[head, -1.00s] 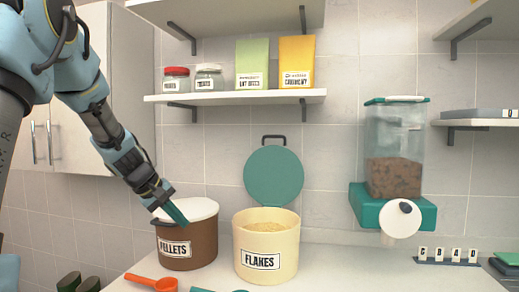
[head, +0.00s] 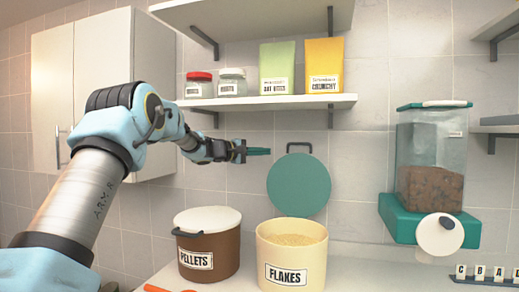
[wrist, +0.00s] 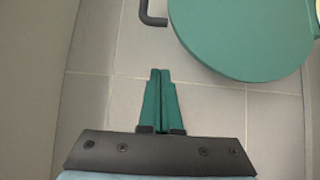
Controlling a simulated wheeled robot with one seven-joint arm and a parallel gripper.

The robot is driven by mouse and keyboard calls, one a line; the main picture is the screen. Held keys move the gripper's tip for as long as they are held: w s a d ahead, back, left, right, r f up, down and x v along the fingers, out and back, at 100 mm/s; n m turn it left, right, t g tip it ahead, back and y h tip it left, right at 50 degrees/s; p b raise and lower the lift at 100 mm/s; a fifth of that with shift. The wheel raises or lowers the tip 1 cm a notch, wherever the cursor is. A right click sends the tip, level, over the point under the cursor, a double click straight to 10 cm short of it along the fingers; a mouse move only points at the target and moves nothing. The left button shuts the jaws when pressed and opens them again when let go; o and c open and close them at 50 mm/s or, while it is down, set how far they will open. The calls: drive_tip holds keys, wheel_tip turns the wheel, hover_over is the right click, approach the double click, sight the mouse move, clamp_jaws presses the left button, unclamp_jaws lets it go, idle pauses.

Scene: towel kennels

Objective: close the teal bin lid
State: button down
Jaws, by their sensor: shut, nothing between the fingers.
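The teal lid (head: 299,185) stands open and upright behind the cream bin (head: 292,262) labelled FLAKES, with a dark handle (head: 299,147) at its top. The bin holds pale flakes. My gripper (head: 268,151) is shut and empty, to the left of the lid near handle height. The fingers look apart from both.
A brown PELLETS bin (head: 208,255) with a white lid stands left of the cream bin. A food dispenser (head: 430,180) is on the wall at the right. A white cabinet (head: 110,90) is at the left.

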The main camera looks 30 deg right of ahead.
sight(279, 161)
drive_tip(key=d+p, duration=0.2)
drive_tip(key=d, duration=0.3)
drive_tip(key=shift+w+d+p, duration=0.2)
drive_tip(key=shift+w+p, duration=0.1)
drive_tip(key=shift+p, duration=0.1)
drive_tip(key=shift+s+d, duration=0.1)
drive_tip(key=shift+d, duration=0.1)
drive_tip(key=shift+s+a+p, duration=0.25)
drive_tip(key=shift+s+p, duration=0.15)
drive_tip(key=shift+s, duration=0.5)
drive_tip(key=shift+s+a+p, duration=0.25)
drive_tip(key=shift+s+p, duration=0.1)
drive_tip(key=shift+s, duration=0.55)
drive_tip(key=shift+f, duration=0.15)
drive_tip(key=shift+s+a+f+b, duration=0.1)
drive_tip(key=shift+s+a+b, duration=0.1)
drive_tip(key=shift+b, duration=0.85)
drive_tip(key=shift+s+a+b, duration=0.1)
drive_tip(key=shift+b, duration=0.35)
drive_tip(key=shift+s+a+h+b, duration=0.15)
drive_tip(key=shift+h+b, duration=0.15)
drive_tip(key=shift+b, duration=0.2)
